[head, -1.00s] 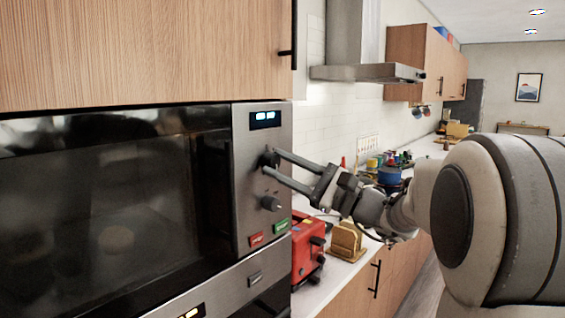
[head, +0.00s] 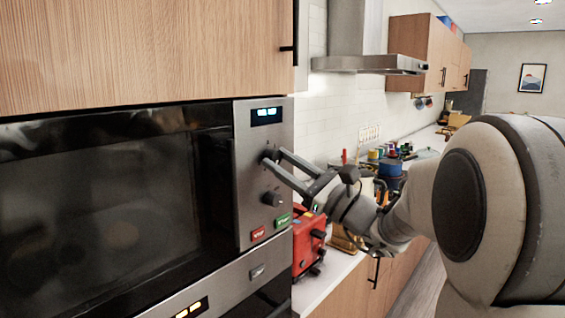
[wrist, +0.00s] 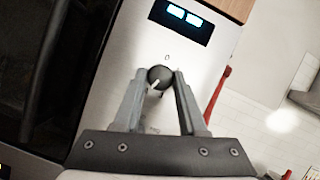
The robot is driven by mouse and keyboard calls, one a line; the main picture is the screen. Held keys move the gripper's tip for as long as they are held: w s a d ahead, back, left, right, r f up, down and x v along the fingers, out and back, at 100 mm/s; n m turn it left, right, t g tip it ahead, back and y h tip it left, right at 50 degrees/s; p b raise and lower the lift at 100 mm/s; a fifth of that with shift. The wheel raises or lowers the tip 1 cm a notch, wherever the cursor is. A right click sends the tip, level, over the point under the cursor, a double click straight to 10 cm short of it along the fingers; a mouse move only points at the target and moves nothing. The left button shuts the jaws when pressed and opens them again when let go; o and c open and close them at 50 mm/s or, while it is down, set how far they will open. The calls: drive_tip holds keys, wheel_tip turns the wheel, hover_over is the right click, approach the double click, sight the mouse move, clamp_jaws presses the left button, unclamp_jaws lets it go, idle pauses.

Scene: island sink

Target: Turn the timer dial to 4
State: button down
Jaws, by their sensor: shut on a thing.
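The microwave's control panel (head: 246,187) has a dark upper dial (head: 266,156) below the lit display (head: 265,115). The upper dial also shows in the wrist view (wrist: 160,77), with a pale pointer line slanting down to the left. My gripper (head: 277,161) is shut on this dial, with one fingertip on each side in the wrist view (wrist: 160,78). The fingers partly hide the dial in the head view. A lower dial (head: 272,198) sits free beneath it. The dial's numbers are too small to read.
A red stop button (head: 258,233) and a green button (head: 283,221) lie below the dials. A red toaster (head: 307,240) stands on the counter beside the microwave, under my wrist. A cabinet (head: 150,50) hangs above. Several pots and jars stand farther back.

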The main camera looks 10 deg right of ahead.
drive_tip(key=shift+c, duration=2.3)
unclamp_jaws()
drive_tip(key=b+v, duration=0.2)
drive_tip(key=v, duration=1.5)
drive_tip(key=shift+s+f, duration=0.2)
